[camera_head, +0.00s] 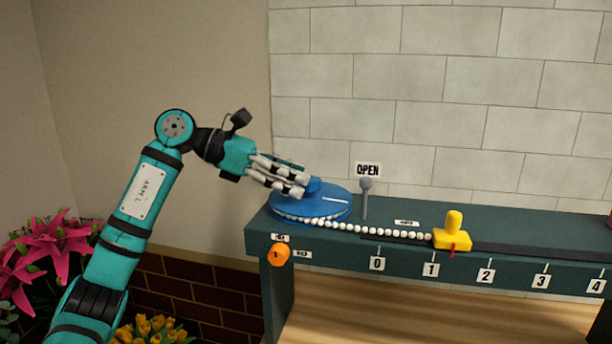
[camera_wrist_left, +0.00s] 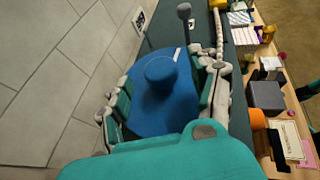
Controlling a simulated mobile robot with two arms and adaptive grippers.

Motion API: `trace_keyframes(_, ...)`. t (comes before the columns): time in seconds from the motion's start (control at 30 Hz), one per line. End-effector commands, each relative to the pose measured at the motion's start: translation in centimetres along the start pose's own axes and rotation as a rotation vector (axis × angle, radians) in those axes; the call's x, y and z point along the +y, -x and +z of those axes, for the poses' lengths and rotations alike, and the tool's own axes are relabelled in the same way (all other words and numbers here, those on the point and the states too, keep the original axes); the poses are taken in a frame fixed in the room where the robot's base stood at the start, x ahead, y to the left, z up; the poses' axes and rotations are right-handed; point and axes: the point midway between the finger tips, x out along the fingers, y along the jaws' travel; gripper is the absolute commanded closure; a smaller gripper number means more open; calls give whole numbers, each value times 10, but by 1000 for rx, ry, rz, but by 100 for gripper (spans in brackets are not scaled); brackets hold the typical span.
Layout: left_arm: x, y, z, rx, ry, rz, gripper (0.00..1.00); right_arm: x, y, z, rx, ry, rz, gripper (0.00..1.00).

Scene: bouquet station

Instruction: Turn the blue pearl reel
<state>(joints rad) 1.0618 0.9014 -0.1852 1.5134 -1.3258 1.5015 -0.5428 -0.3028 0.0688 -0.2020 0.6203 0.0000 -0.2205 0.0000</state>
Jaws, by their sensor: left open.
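The blue pearl reel (camera_head: 335,207) lies flat on the left end of the dark green bench, with a round blue knob (camera_head: 316,184) on top. White pearls (camera_head: 370,229) wrap its edge and run right to a yellow slider (camera_head: 453,236). The slider's red pointer sits between marks 1 and 2. My left gripper (camera_head: 300,180) is open at the reel's left side, its fingers reaching over the disc toward the knob. In the left wrist view the knob (camera_wrist_left: 160,72) stands between the spread fingers (camera_wrist_left: 163,100), with gaps visible on both sides. My right gripper is not in view.
An orange knob (camera_head: 280,253) sticks out of the bench front. Pink flowers (camera_head: 45,250) and yellow tulips (camera_head: 150,330) stand lower left. A tiled wall rises behind the bench.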

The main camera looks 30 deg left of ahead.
Motion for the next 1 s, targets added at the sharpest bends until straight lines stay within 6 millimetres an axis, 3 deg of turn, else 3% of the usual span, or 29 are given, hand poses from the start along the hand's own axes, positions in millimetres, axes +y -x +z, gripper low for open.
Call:
trace_keyframes(0.2, 0, -24, 1, 0, 0, -2, 37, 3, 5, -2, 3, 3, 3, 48)
trace_keyframes(0.57, 0, -28, -1, 1, 1, 0, 39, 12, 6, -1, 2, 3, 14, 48)
trace_keyframes(1.0, 0, -27, 0, 1, 0, 0, 96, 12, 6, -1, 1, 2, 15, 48)
